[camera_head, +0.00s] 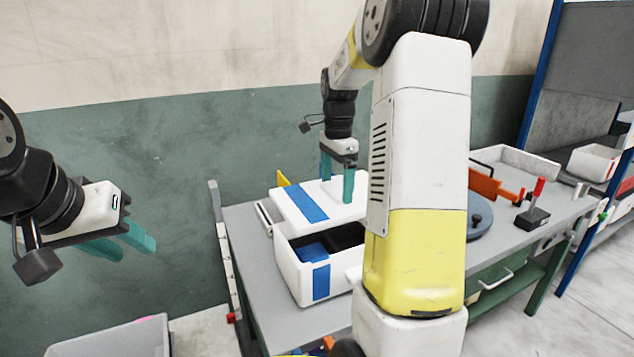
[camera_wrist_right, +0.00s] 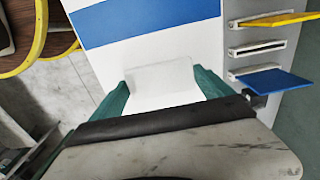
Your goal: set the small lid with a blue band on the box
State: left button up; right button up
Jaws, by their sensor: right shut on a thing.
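The white lid with a blue band (camera_head: 300,203) is at the back of the box in the head view, roughly level. My right gripper (camera_head: 338,184) points down and is shut on the lid's white raised grip (camera_wrist_right: 160,82), which shows between the teal fingers in the wrist view. The white box (camera_head: 295,275) with a blue stripe stands open on the table, with a blue thing (camera_head: 313,252) inside. The lid hides its rear edge; I cannot tell whether they touch. My left gripper (camera_head: 122,246) is open and empty, left of the table.
The grey table (camera_head: 265,310) has a round grey part (camera_head: 480,217), a black block with a red handle (camera_head: 534,213) and a white tray (camera_head: 515,160) on the right. My right arm hides the table's middle. A grey bin (camera_head: 110,341) stands at the lower left.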

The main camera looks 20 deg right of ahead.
notch_tip(320, 180, down, 9)
jog(key=shift+r, duration=0.2)
dwell(0.8)
jog(key=o, duration=1.1)
jog(key=shift+r, duration=3.9)
